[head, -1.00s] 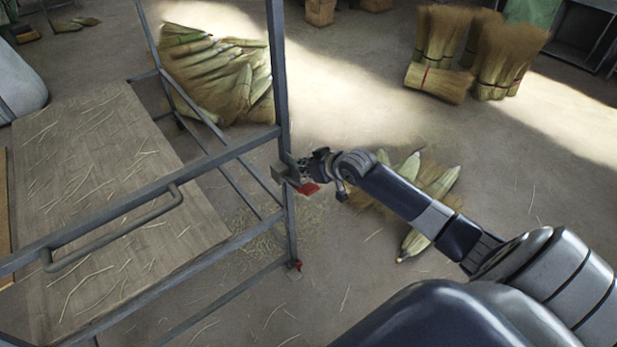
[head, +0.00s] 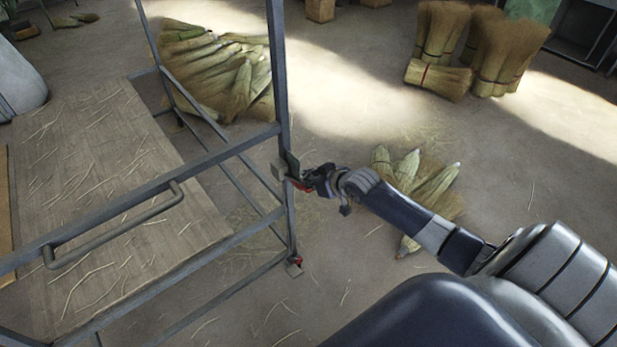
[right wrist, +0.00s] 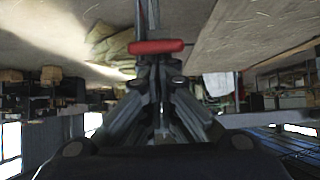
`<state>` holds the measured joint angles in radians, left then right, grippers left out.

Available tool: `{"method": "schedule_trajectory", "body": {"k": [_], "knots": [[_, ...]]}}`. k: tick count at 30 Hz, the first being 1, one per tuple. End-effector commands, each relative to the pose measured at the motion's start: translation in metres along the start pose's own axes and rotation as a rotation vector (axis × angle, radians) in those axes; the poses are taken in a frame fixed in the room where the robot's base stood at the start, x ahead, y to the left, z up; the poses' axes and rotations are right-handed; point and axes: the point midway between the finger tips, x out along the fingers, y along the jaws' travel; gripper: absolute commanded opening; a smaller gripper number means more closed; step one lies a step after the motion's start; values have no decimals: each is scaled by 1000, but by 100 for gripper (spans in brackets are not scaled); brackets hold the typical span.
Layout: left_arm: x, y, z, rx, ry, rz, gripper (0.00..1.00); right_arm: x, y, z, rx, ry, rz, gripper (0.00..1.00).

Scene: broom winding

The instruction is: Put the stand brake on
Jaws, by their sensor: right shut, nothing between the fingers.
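The stand is a grey metal frame (head: 281,80) at the left and middle of the head view. A small grey bracket (head: 279,172) sits on its near-right post, with a red lever (head: 300,185) beside it. My right gripper (head: 312,179) is at the lever, shut and empty. In the right wrist view the red lever (right wrist: 157,47) lies crosswise just beyond the shut right fingertips (right wrist: 160,66). I cannot tell whether they touch. A smaller red part (head: 295,261) is at the foot of the same post. My left gripper is not in view.
A wooden board (head: 105,190) strewn with straw lies within the frame, behind a bar with a handle (head: 115,228). Broom bundles lie on the floor behind the stand (head: 215,70) and beyond my right arm (head: 420,185). More bundles stand at the back right (head: 470,50).

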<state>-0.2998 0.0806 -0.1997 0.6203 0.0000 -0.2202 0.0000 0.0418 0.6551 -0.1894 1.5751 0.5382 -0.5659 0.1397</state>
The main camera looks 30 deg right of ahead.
Motion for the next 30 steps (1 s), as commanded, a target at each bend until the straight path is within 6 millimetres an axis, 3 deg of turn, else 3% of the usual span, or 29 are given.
{"method": "schedule_trajectory", "body": {"k": [17, 30], "knots": [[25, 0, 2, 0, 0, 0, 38, 4, -2, 24, 2, 101, -2, 0], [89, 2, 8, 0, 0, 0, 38, 14, -2, 63, 3, 326, -2, 0]]}}
